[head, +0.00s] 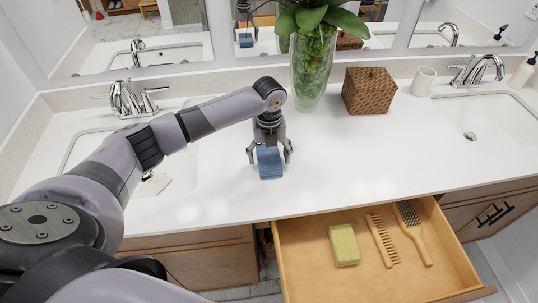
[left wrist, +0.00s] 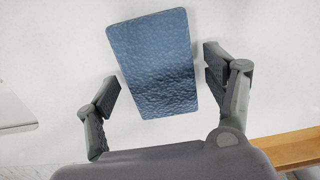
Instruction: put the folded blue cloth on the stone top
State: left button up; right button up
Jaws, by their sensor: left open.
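The folded blue cloth (head: 269,162) is on the white stone top (head: 335,165), near its front edge and left of the open drawer. My left gripper (head: 269,153) is above it, pointing down, with its fingers on either side. In the left wrist view the cloth (left wrist: 155,62) lies beyond and between the open fingertips (left wrist: 163,80); a gap shows at the left finger, and the right finger is close to the cloth's edge. The jaws are not closed on it. My right gripper is not in view.
An open wooden drawer (head: 300,275) below the counter holds a yellow-green sponge (head: 344,245), a wooden comb (head: 382,241) and a hairbrush (head: 412,230). A glass vase (head: 312,75) and woven box (head: 368,91) stand behind. Sinks lie left and right (head: 480,120).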

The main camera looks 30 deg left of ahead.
aim_at(269, 157)
pick_arm(q)
jog(key=shift+r, duration=0.1)
jog(key=shift+r, duration=0.35)
notch_tip(269, 157, up, 11)
jog(key=b, duration=0.1)
jog(key=shift+r+b, duration=0.2)
jog(key=shift+b, duration=0.15)
jog(key=shift+f, duration=0.15)
